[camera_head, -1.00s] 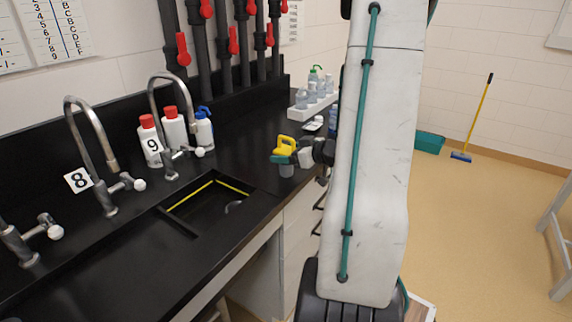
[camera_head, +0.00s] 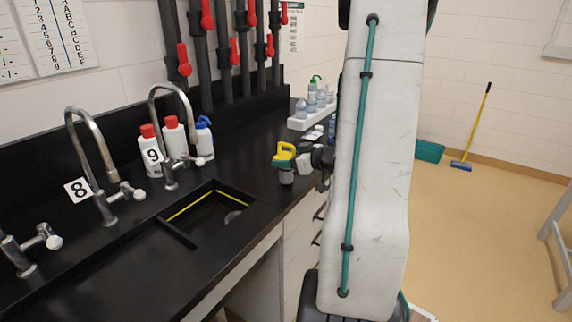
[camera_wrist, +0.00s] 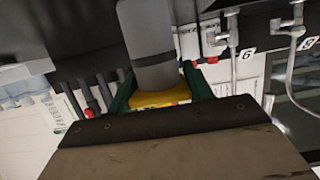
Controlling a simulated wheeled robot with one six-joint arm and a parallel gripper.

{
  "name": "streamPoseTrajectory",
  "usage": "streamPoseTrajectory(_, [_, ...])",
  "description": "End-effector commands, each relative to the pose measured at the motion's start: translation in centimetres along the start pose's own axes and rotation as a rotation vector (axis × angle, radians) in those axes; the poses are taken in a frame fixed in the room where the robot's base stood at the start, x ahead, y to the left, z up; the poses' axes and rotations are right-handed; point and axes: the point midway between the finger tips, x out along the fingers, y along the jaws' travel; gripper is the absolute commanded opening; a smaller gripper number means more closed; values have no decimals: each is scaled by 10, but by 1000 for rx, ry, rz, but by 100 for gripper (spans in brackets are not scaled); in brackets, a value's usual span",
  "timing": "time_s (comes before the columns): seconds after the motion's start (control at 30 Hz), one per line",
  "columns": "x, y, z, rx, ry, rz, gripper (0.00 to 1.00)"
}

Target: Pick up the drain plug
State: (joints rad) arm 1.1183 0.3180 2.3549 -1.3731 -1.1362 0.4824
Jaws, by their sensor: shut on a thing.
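The drain plug appears to be the grey cylinder (camera_head: 286,178) with a yellow part above it, near the counter's front edge. It also shows in the wrist view as a large grey cylinder (camera_wrist: 148,40) with yellow at its base. My gripper (camera_head: 284,162) is shut on it. In the wrist view its green fingers (camera_wrist: 158,92) stand on both sides of the yellow part. The plug's lower end appears just above or at the counter; I cannot tell whether they touch.
The black counter (camera_head: 120,265) has a recessed sink (camera_head: 180,233) with yellow edge lines. Curved taps (camera_head: 88,150) stand behind it, with bottles (camera_head: 174,138) beside them. A white tray (camera_head: 300,124) of bottles stands farther back. A teal bin (camera_head: 430,151) and a broom stand on the floor.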

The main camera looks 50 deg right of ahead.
Motion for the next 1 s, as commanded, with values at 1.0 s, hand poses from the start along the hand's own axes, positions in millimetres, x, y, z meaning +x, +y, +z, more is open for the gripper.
streamPoseTrajectory(1.0, [-160,-23,9,0,1,2,16])
